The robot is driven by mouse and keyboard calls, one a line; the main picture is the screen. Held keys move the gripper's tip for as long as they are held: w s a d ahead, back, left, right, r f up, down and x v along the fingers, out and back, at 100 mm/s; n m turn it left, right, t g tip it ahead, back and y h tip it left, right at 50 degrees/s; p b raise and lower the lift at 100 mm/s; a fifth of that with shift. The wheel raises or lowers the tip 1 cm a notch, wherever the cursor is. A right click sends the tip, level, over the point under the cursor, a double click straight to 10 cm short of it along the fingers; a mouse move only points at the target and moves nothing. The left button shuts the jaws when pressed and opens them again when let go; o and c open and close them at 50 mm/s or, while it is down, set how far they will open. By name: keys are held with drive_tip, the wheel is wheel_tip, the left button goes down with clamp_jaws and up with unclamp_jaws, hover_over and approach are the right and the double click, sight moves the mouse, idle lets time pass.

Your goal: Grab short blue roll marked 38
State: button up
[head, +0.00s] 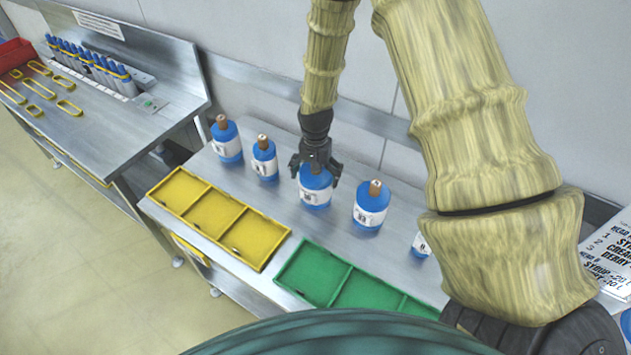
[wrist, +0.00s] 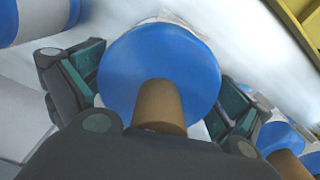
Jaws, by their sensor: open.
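Several blue rolls with white labels and brown cores stand upright on the metal table. My gripper (head: 316,167) is over the middle blue roll (head: 316,197), pointing down, with its fingers on either side of the roll's top. In the wrist view my gripper (wrist: 160,100) is open, its green-padded fingers left and right of the blue roll (wrist: 165,65) and its brown core. I cannot read this roll's label number. Other blue rolls stand to the left (head: 265,160), far left (head: 227,141) and right (head: 370,207); their numbers are too small to read surely.
A yellow three-part tray (head: 217,216) and a green tray (head: 345,285) lie in front of the rolls. A smaller blue roll (head: 421,244) is partly hidden by my arm. A printed sheet (head: 607,255) is at the right. A side table (head: 130,105) holds several blue-capped rolls.

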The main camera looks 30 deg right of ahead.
drive_tip(key=shift+f, duration=0.25)
drive_tip(key=shift+s, duration=0.25)
drive_tip(key=shift+w, duration=0.1)
drive_tip(key=c, duration=1.6)
drive_tip(key=shift+o, duration=0.2)
